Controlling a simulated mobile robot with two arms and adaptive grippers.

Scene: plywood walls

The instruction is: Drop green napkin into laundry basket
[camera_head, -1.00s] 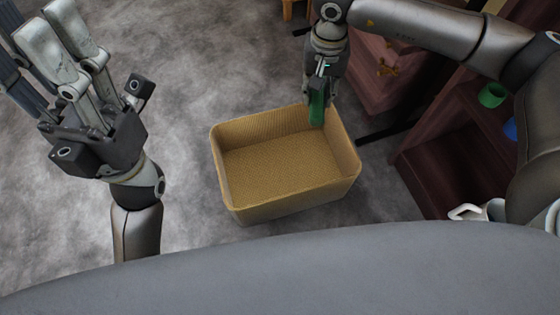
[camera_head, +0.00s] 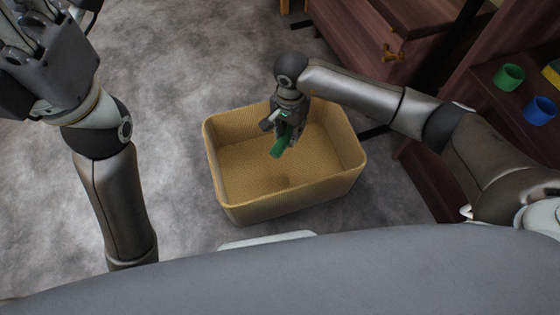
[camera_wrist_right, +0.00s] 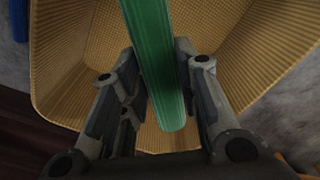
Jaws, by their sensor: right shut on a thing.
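The green napkin (camera_head: 280,148) hangs from my right gripper (camera_head: 286,132), which is shut on it over the inside of the basket. In the right wrist view the napkin (camera_wrist_right: 155,60) is a long folded strip between the two fingers. The laundry basket (camera_head: 290,204) is a tan woven box with an open top, standing on the floor, and its inside looks empty. Its weave fills much of the right wrist view behind the napkin. My left gripper (camera_head: 40,60) is at the top left, away from the basket, with its fingertips cut off by the frame.
A wooden cabinet (camera_head: 365,45) stands behind the basket. Grey floor is clear left of the basket.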

